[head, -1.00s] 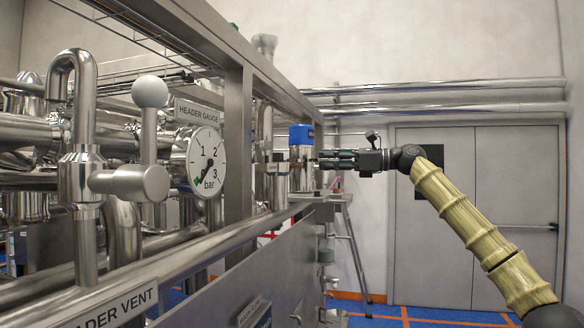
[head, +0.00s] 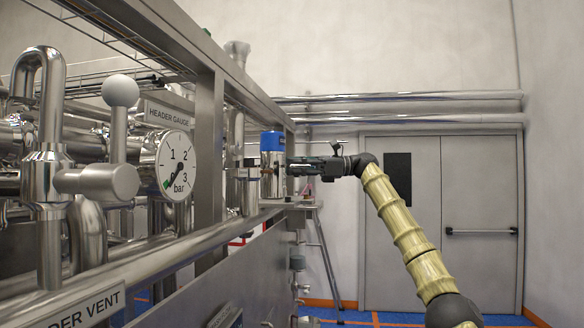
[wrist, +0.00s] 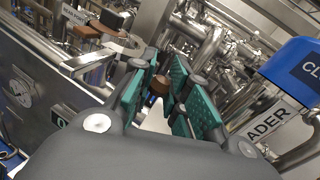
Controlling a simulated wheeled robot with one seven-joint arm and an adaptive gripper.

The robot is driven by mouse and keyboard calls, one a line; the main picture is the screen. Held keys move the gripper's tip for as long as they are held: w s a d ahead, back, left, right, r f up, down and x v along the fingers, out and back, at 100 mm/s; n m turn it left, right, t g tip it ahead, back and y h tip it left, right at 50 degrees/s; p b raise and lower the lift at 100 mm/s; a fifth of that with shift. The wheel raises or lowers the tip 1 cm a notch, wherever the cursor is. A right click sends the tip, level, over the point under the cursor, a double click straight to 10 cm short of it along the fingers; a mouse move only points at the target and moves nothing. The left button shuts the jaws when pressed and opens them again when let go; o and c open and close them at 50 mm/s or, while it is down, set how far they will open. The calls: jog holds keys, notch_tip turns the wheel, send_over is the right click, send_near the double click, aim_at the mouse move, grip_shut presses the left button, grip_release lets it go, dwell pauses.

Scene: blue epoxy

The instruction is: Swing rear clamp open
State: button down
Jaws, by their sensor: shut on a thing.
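My gripper (head: 294,169) is at the far end of the pipe frame in the head view, just right of a steel cylinder (head: 272,180) with a blue cap. In the wrist view the two teal-padded fingers of my gripper (wrist: 163,88) are closed around a small brown knob (wrist: 157,84). The knob looks like the clamp's handle end; the rest of the clamp is hidden behind the fingers or too small to make out. I cannot tell how far the clamp is swung. The blue-capped cylinder also shows at the right of the wrist view (wrist: 292,72).
Other brown pieces (wrist: 112,19) sit on steel fittings at upper left in the wrist view. A pressure gauge (head: 175,165), a ball-topped lever (head: 120,90) and steel pipes fill the left. Double doors (head: 440,220) stand behind; the floor right of the frame is open.

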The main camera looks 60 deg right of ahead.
jog(key=shift+f, duration=0.15)
jog(key=c, duration=1.3)
grip_release()
jog(key=shift+d, duration=0.1)
jog(key=shift+c, duration=0.2)
